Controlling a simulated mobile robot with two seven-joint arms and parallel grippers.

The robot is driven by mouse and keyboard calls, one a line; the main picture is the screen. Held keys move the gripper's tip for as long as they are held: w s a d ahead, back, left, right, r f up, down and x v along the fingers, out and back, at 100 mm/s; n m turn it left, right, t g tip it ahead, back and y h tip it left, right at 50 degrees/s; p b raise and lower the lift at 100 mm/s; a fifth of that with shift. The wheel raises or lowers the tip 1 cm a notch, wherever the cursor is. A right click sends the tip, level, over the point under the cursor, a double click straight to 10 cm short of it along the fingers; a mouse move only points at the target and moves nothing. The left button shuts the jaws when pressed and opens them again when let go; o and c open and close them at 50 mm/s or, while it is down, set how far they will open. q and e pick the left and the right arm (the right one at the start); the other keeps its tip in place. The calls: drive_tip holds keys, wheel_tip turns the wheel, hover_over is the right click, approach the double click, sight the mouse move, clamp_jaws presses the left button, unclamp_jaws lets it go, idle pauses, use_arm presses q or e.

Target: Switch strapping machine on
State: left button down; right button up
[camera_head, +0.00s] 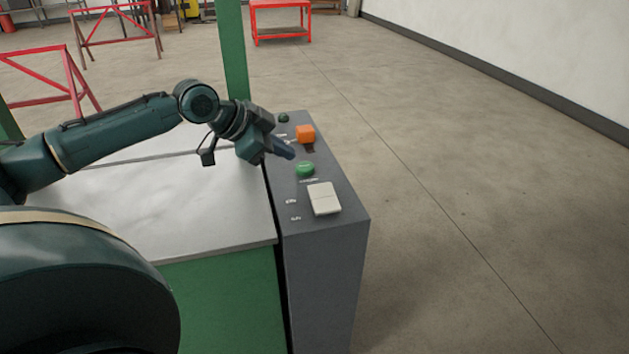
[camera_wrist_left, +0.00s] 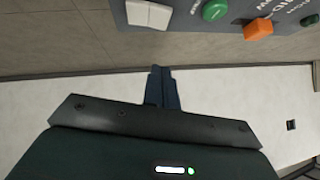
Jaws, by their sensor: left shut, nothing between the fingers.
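The strapping machine has a grey control box (camera_head: 325,270) at the right end of its pale worktop (camera_head: 175,200). On the box's top are a white rocker-like switch (camera_head: 324,198), a green button (camera_head: 305,169), an orange square knob (camera_head: 305,134) and a small dark green button (camera_head: 283,118). In the left wrist view the white switch (camera_wrist_left: 148,14), green button (camera_wrist_left: 214,10) and orange knob (camera_wrist_left: 258,29) lie along the top edge. My left gripper (camera_head: 290,154) is shut and empty, its tips over the panel close to the green button; contact cannot be told. My right gripper is not in view.
A green post (camera_head: 234,50) rises behind the worktop. Red trestles (camera_head: 115,30) stand at the back left and a red table (camera_head: 281,20) at the back. The floor (camera_head: 480,200) right of the control box is clear up to the wall.

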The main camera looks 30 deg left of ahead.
use_arm(q)
drive_tip(key=p, duration=0.1)
approach(325, 185)
drive_tip(key=w+d, duration=0.3)
drive_tip(key=shift+w, duration=0.1)
drive_tip(key=f, duration=0.2)
drive_tip(key=shift+w+a+f, duration=0.15)
drive_tip(key=shift+a+f, duration=0.15)
drive_tip(key=shift+a, duration=0.05)
drive_tip(key=shift+w+a+f, duration=0.1)
drive_tip(key=shift+a+f, duration=0.05)
drive_tip(key=shift+f, duration=0.55)
